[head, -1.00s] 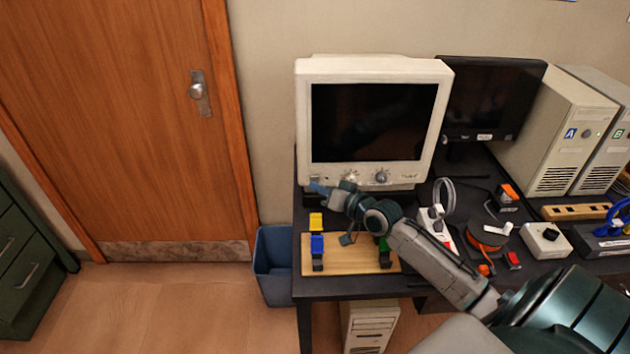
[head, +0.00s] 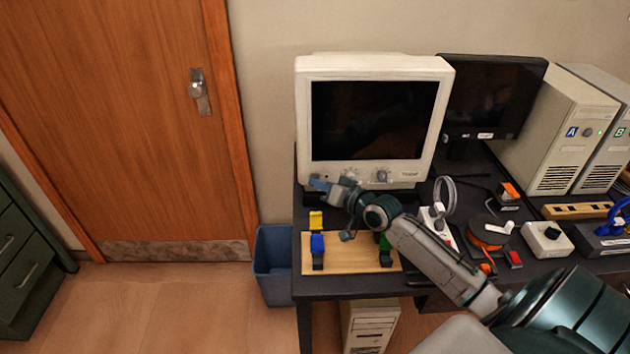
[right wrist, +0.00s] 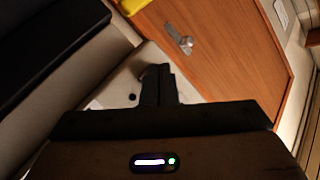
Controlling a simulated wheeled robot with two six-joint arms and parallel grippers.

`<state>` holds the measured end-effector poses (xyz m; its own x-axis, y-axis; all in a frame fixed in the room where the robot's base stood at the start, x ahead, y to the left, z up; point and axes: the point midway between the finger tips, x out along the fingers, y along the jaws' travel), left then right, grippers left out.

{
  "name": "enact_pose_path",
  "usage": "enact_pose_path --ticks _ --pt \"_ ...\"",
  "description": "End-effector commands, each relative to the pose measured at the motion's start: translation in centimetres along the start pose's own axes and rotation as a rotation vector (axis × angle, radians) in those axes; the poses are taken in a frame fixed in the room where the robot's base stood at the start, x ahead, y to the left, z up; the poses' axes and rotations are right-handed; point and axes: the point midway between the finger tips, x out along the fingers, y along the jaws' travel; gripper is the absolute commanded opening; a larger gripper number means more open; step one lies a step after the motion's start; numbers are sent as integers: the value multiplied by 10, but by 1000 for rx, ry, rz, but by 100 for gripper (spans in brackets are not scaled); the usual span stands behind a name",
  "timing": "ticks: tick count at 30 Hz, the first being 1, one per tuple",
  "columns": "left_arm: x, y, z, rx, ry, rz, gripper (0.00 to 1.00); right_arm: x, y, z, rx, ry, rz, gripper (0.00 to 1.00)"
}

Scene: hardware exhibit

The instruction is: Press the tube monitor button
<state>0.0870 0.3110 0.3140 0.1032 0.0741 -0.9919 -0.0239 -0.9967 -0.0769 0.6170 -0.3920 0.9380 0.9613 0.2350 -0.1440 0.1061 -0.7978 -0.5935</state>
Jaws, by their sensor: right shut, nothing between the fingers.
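The tube monitor (head: 375,68) is a bulky cream CRT with a dark screen, at the back left of the desk. Knobs show on its lower front, with one knob (head: 383,176) clear of my arm. My right gripper (head: 318,184) is shut and empty at the lower left of the monitor's front. Its fingertips appear close to the bezel; I cannot tell whether they touch. In the right wrist view the shut fingers (right wrist: 158,84) are in front of the pale bezel (right wrist: 122,84), with a small dark spot beside them. The button cannot be made out clearly. My left gripper is out of view.
A flat black monitor (head: 492,95) and beige computer towers (head: 555,135) stand to the right. A wooden board (head: 345,262) with coloured clips lies below my right arm. A power strip and an orange-black reel (head: 488,232) lie nearby. A blue bin (head: 273,265) stands left of the desk.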

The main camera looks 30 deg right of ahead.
Motion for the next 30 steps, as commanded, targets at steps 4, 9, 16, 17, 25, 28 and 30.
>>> enact_pose_path --ticks 4,9,16,17,25,28,30 --pt "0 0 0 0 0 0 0 0 0 0 0 0 0 0" --pt "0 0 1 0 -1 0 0 0 0 0 0 0 0 0" --pt "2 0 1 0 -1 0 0 2 2 -1 0 0 1 0" --pt "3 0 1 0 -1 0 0 2 2 -1 0 0 1 0" --pt "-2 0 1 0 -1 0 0 -1 -1 -1 1 -1 1 0" --pt "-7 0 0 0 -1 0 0 -4 -4 1 2 -1 1 0" --pt "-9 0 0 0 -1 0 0 -6 -5 3 2 -1 1 0"
